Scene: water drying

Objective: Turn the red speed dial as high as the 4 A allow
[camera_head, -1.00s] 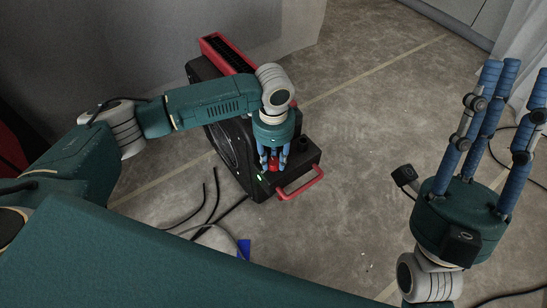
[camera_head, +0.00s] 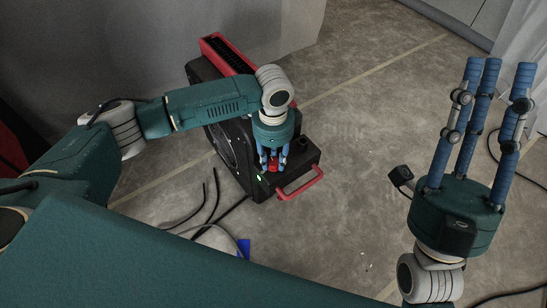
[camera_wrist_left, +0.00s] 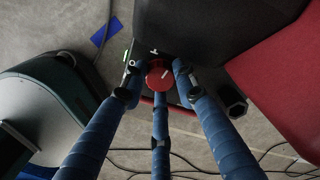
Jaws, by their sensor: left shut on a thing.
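The red speed dial (camera_head: 272,164) sits on top of the black and red machine (camera_head: 227,133) at its near end. My left gripper (camera_head: 273,160) points down over it, with its blue fingers closed around the dial. In the left wrist view the dial (camera_wrist_left: 160,76) shows between the fingers, with a pale pointer line on its face. A small green light (camera_wrist_left: 125,56) shows beside it. My right gripper (camera_head: 483,83) is raised at the right with its blue fingers spread, pointing up and empty. Any current reading is not legible in these views.
A red handle (camera_head: 302,186) juts from the machine's near end. Black cables (camera_head: 207,207) and a blue piece (camera_head: 243,248) lie on the floor near it. The concrete floor (camera_head: 350,150) to the right of the machine is clear. Grey walls stand behind.

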